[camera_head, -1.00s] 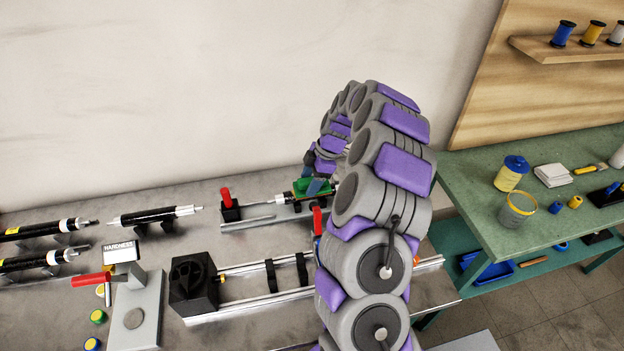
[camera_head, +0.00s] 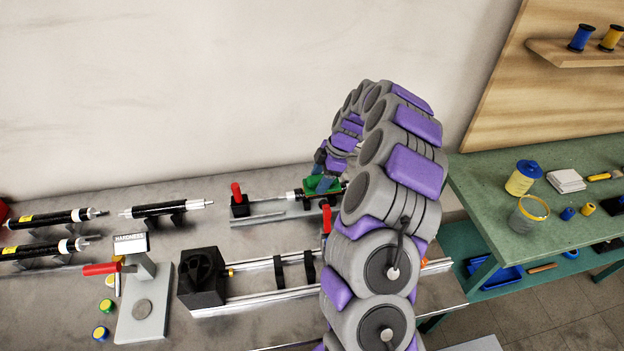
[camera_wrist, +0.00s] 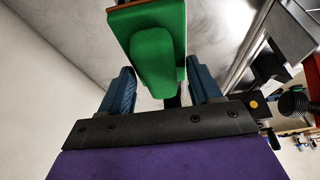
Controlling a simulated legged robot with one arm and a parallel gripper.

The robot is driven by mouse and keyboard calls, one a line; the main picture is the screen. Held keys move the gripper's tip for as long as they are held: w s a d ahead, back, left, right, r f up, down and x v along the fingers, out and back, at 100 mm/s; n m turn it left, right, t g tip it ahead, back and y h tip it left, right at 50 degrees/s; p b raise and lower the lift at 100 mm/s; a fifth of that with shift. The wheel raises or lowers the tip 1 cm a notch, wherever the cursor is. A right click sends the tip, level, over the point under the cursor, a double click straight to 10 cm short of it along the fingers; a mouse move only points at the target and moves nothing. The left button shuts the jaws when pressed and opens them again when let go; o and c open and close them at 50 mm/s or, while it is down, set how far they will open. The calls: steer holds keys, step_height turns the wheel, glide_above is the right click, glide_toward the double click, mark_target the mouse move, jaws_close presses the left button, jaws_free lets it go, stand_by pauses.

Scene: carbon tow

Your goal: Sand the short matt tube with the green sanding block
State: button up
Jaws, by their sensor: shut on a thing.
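The green sanding block (camera_head: 322,184) is in my gripper (camera_head: 328,178), over a small clamping fixture (camera_head: 268,217) with a red lever at the back of the bench. In the wrist view the green block (camera_wrist: 155,62) has its raised grip between the two blue fingers of my gripper (camera_wrist: 164,88), and a thin brown edge shows along the block's side. A short dark piece, apparently the matt tube (camera_head: 309,191), lies in line with the fixture's metal rod, mostly hidden by the block. I cannot tell whether the block touches it.
A larger rail fixture with a black chuck (camera_head: 202,280) stands in front. A hardness tester (camera_head: 143,300) and several black tubes on stands (camera_head: 166,210) are to the left. A green side table (camera_head: 480,180) with jars is at right.

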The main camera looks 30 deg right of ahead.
steer(key=shift+s+d+f, duration=0.1)
steer(key=shift+s+d, duration=0.1)
steer(key=shift+d, duration=0.55)
steer(key=shift+a, duration=0.65)
steer(key=shift+w+a, duration=0.2)
steer(key=shift+a, duration=0.55)
steer(key=shift+w+a, duration=0.15)
steer(key=shift+a, duration=0.55)
steer(key=shift+s+d+r, duration=0.1)
steer(key=shift+s+d, duration=0.05)
steer(key=shift+d, duration=0.8)
steer(key=shift+s+d+r, duration=0.1)
steer(key=shift+d, duration=0.85)
steer(key=shift+a, duration=0.1)
steer(key=o, duration=1)
steer(key=shift+o, duration=0.2)
steer(key=shift+r, duration=0.35)
